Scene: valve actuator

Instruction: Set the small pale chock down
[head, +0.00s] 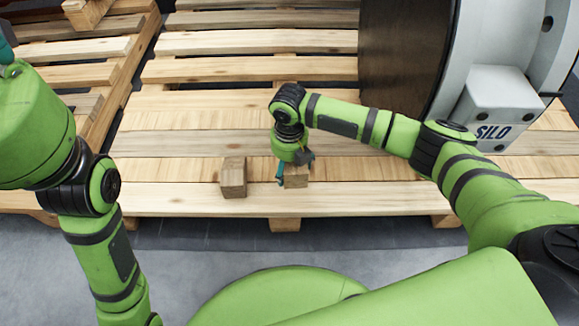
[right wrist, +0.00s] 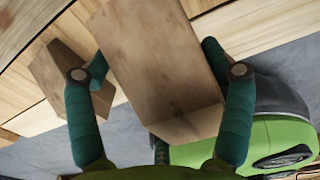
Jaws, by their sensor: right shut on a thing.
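A small pale wooden chock (head: 297,181) is between the fingers of my right gripper (head: 293,170), low over the front boards of the pallet. In the right wrist view the chock (right wrist: 155,60) fills the space between the two teal fingers of the right gripper (right wrist: 160,105), which is shut on it. I cannot tell whether its underside touches the boards. A second wooden block (head: 233,177) stands on the pallet just left of it; it also shows in the right wrist view (right wrist: 62,80). My left gripper (head: 6,45) shows only as a teal part at the left edge.
The slatted wooden pallet (head: 150,201) has bare boards around the blocks, with its front edge close by. A large grey valve actuator (head: 490,95) marked SILO stands at the right beside a dark round part (head: 400,60). Another pallet (head: 75,75) lies at the left.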

